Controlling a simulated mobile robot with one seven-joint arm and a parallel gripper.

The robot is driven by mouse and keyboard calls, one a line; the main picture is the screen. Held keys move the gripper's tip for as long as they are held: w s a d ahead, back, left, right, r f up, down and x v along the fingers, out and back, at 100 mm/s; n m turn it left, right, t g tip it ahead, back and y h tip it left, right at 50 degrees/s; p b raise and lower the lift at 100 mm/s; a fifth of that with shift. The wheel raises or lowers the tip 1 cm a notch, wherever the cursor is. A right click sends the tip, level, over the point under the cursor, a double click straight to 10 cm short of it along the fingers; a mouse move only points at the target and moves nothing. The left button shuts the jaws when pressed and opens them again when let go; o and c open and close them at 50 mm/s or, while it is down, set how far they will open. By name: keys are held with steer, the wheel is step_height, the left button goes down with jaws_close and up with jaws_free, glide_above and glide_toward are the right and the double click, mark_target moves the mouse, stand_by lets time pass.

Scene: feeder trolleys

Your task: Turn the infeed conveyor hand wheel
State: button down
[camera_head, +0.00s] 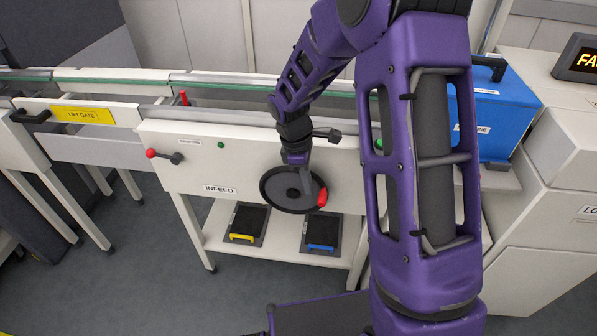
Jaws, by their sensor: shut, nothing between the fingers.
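The hand wheel (278,201) is a black disc on the white front panel of the conveyor labelled INFEED (219,189). A red handle (322,197) sits at the wheel's right rim. My gripper (308,188) points down in front of the wheel's right half, just left of the red handle. Its fingers look shut with nothing between them. Whether they touch the wheel or handle I cannot tell. My purple arm hides part of the panel to the right.
A red-knobbed lever (164,156) sticks out left of the wheel. A lift gate with a yellow label (82,115) is at the left. A blue box (500,112) stands right, behind my arm. Two black trays (248,220) lie on the shelf below. Grey floor is clear in front.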

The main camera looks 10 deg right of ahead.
steer(key=shift+s+d+f, duration=0.25)
steer(key=shift+d+f, duration=0.3)
steer(key=shift+d, duration=0.2)
steer(key=shift+f, duration=0.1)
steer(key=shift+d, duration=0.15)
